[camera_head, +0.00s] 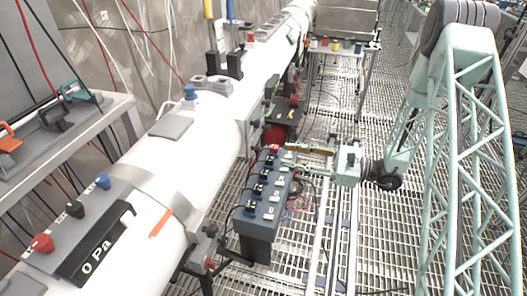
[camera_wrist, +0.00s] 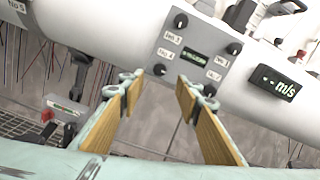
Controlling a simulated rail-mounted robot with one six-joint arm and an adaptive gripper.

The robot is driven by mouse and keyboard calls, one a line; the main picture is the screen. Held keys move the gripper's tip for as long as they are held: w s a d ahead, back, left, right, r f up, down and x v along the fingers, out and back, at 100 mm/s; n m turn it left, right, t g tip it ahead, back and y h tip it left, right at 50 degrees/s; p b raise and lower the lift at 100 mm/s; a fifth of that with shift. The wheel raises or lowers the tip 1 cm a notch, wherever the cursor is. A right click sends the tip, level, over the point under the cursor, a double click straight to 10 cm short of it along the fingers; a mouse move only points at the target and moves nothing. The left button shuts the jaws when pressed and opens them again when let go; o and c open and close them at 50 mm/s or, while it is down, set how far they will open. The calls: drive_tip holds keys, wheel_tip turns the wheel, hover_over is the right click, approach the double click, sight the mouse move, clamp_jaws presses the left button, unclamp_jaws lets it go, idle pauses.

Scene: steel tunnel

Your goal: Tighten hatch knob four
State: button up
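In the wrist view a grey hatch panel (camera_wrist: 196,58) sits on the white pipe, with black knobs around a small dark display and labels that look like numbered "No" tags. The knob by the "No 4" label (camera_wrist: 159,69) is at the panel's lower left corner. My gripper (camera_wrist: 160,81) is open, its two wood-coloured fingers apart and nothing between them. The knob shows just beyond the gap between the fingertips; I cannot tell the exact distance. In the head view my gripper (camera_head: 300,150) is beside the pipe, and the panel's face is not clearly visible.
The white pipe (camera_head: 222,108) runs along the left. A blue-grey box with switches (camera_head: 262,205) stands just below my gripper. In the wrist view an "m/s" display (camera_wrist: 275,83) is right of the panel. Open grating floor (camera_head: 390,225) lies to the right.

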sight(258, 149)
drive_tip(key=b+x, duration=0.1)
drive_tip(key=x, duration=0.9)
idle(0.3)
drive_tip(key=c, duration=0.9)
